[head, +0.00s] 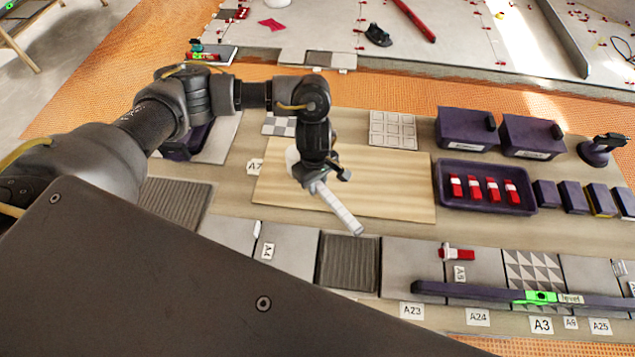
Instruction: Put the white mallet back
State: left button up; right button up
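The white mallet shows its pale head (292,156) partly behind my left gripper, and its light, banded handle (338,208) slants down to the right. My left gripper (318,176) points down over the light wooden board (400,185) and appears shut on the mallet near the head end of the handle. The fingertips are partly hidden by the wrist and the mallet. The handle's end reaches past the board's front edge in the picture. Whether the mallet touches the board is hard to tell. My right gripper is not in view.
A purple tray (448,196) with several red-and-white pieces stands right of the board, with purple bins (466,130) behind. A row of tiles (412,265) and a purple level (455,290) with a green vial lie in front. The board's right part is clear.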

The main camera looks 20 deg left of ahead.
pick_arm(q)
jog(key=o, duration=0.4)
jog(key=shift+r+p, duration=0.25)
jog(key=shift+p, duration=0.05)
jog(key=shift+w+r, duration=0.1)
jog(key=shift+r, duration=0.25)
jog(key=r, duration=0.3)
jog(key=r+b, duration=0.1)
jog(key=r, duration=0.7)
jog(key=shift+a, duration=0.35)
jog(key=shift+w, duration=0.1)
